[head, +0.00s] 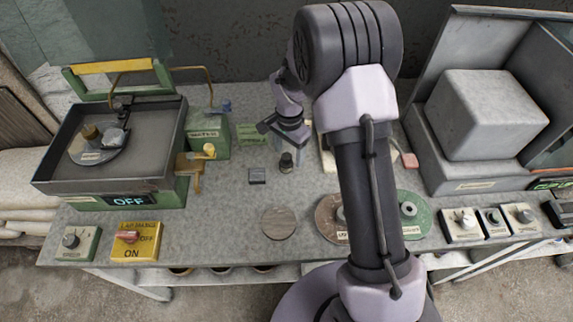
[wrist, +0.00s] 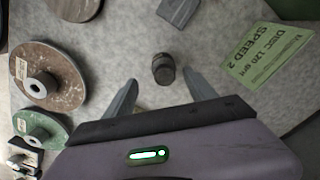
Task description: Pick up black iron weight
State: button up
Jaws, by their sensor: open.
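The black iron weight (head: 286,162) is a small dark cylinder with a knob, standing upright on the grey bench top. In the wrist view the weight (wrist: 163,69) lies just beyond the fingertips, roughly midway between their lines. My gripper (wrist: 162,77) is open and empty, its two grey fingers spread wide on either side below the weight. In the head view my gripper (head: 278,130) hangs above and behind the weight, apart from it.
A small grey block (head: 257,175) lies left of the weight. A green card (head: 252,134) lies behind it. A round brown disc (head: 279,223) lies in front. A green-based lapping machine (head: 110,150) stands left, and a large grey block (head: 486,115) in an open case right.

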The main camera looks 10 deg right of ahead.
aim_at(287, 157)
jog(key=f, duration=0.1)
jog(key=f+b, duration=0.1)
jog(key=f, duration=0.3)
jog(key=shift+w+a+f+b, duration=0.1)
jog(key=shift+w+a+b, duration=0.2)
jog(key=shift+b, duration=0.1)
jog(key=shift+c, duration=0.7)
grip_shut()
